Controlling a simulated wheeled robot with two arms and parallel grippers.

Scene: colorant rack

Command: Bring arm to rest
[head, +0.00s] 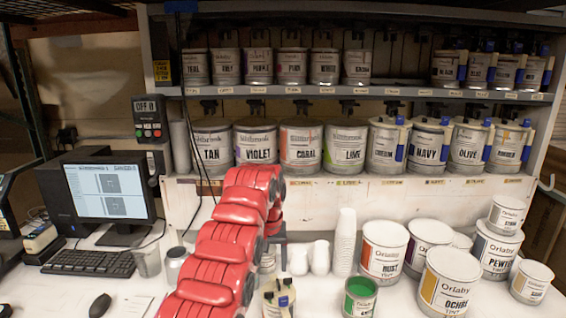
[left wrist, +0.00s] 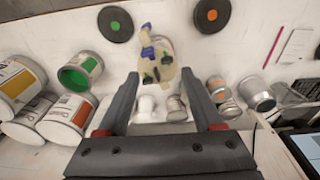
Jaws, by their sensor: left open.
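My left arm (head: 225,245), covered in red padding, reaches up from the bottom of the head view and bends down at its far end. My left gripper (head: 275,238) is partly hidden behind the arm there, above the white counter. In the left wrist view its two dark fingers (left wrist: 160,76) are spread apart and nothing is clamped between them. A pale lidded container with blue clips (left wrist: 157,58) lies beyond the fingertips, apart from them as far as I can tell. A similar container (head: 279,298) stands near the front of the counter. My right gripper is not in view.
Rust (head: 383,250), Ochre (head: 447,283) and Pewter (head: 495,248) cans and an open green can (head: 360,299) stand right of the arm. A cup stack (head: 345,240) is behind. A monitor (head: 108,192) and keyboard (head: 88,262) are left. Shelves of cans (head: 300,147) line the back.

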